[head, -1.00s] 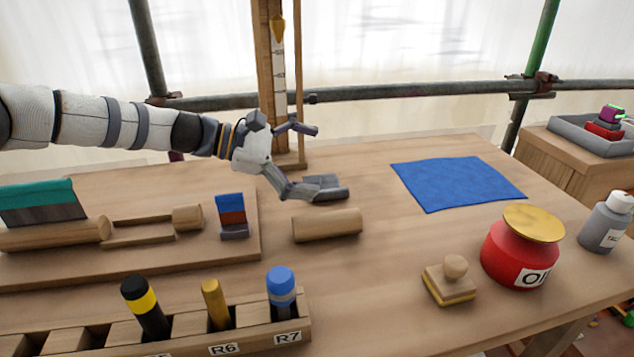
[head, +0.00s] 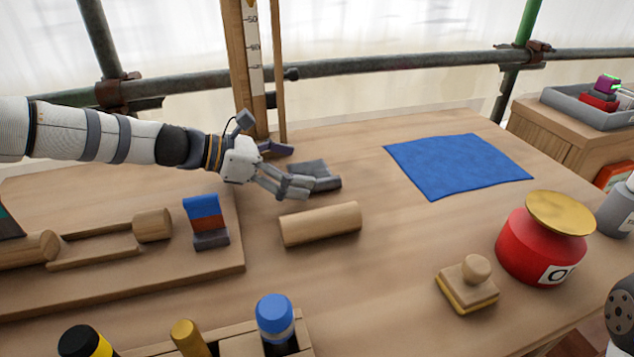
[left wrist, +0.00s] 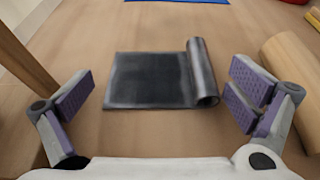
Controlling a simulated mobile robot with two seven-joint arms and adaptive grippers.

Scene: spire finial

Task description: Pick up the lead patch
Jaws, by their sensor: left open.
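The lead patch (left wrist: 148,80) is a dark grey sheet with one end curled into a roll, lying on the wooden bench. In the left wrist view it sits ahead of and between the fingers of my left gripper (left wrist: 158,100), its rolled end to the right. The left gripper is open and empty, and the patch appears untouched. In the head view the patch (head: 318,172) lies just beyond the left gripper (head: 290,168), whose fingers partly cover it. My right gripper is not clearly in view.
A wooden roller (head: 320,224) lies close in front of the patch. A wooden post (head: 240,75) stands behind it. A blue cloth (head: 457,165), a red pot (head: 540,243) and a wooden block with a knob (head: 467,285) are to the right. Bench between patch and cloth is clear.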

